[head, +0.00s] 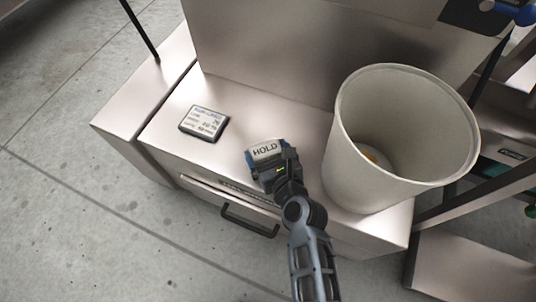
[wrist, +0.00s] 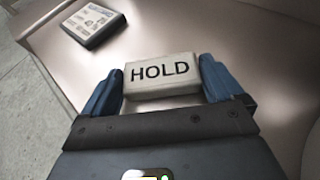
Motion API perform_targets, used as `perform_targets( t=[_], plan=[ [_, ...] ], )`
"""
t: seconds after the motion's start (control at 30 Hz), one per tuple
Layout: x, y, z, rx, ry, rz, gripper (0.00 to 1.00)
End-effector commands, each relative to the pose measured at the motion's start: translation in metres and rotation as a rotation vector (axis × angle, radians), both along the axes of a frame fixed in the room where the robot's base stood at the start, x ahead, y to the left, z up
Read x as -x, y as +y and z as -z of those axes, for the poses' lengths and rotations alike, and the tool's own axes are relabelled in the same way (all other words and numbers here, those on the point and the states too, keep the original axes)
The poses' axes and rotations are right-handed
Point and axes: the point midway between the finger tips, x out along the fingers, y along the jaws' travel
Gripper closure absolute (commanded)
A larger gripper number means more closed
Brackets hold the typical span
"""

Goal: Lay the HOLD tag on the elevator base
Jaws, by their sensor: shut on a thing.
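The HOLD tag (head: 265,149) is a small pale block with black lettering. My gripper (head: 267,157) is shut on it, and in the wrist view the HOLD tag (wrist: 161,76) sits between the two blue fingers. The tag is over the pale metal top of a base (head: 252,108), which has a drawer with a black handle at its front. I cannot tell whether the tag touches this surface. I cannot tell for sure that this is the elevator base, as no label names it.
A dark-edged card with printed lines (head: 203,123) lies on the surface to the left. A large off-white bucket (head: 360,150), with something orange inside, stands close on the right. An upright panel (head: 270,50) rises behind. Bare surface lies between card and tag.

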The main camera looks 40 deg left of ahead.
Motion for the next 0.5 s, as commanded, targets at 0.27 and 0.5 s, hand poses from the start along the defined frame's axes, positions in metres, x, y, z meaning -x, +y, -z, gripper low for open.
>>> perform_targets(
  t=[0.27, 0.5],
  plan=[
    [-0.0004, 0.0, 0.0007, -0.001, -0.001, 0.001, 0.35],
    [-0.0001, 0.0, 0.001, 0.0, 0.0, 0.0, 0.0]
  ],
)
